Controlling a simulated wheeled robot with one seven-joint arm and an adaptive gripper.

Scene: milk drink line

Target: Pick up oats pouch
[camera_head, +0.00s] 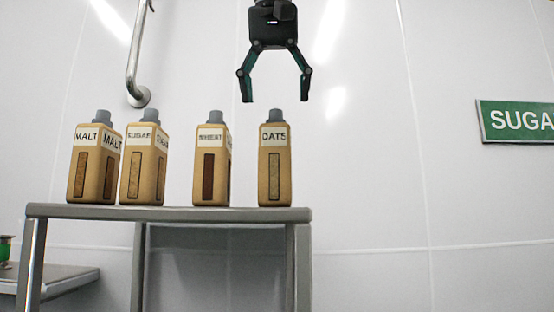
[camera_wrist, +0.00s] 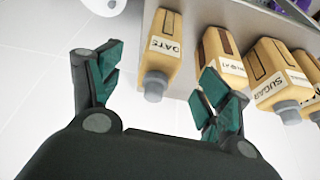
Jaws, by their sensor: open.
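The oats pouch (camera_head: 274,172) is a tan, upright pouch with a grey cap and a white OATS label. It stands at the right end of the grey table in the head view. My gripper (camera_head: 274,98) is open and empty above it, with the fingertips a little higher than its cap. In the wrist view the oats pouch (camera_wrist: 160,52) shows between and beyond the two open fingers of my gripper (camera_wrist: 165,75), apart from both.
The wheat pouch (camera_head: 211,170) stands left of the oats, then the sugar pouch (camera_head: 143,170) and malt pouch (camera_head: 94,170), all on the grey table (camera_head: 170,213). A green sugar sign (camera_head: 518,121) and a metal pipe (camera_head: 133,60) are on the white wall. Right of the table is clear.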

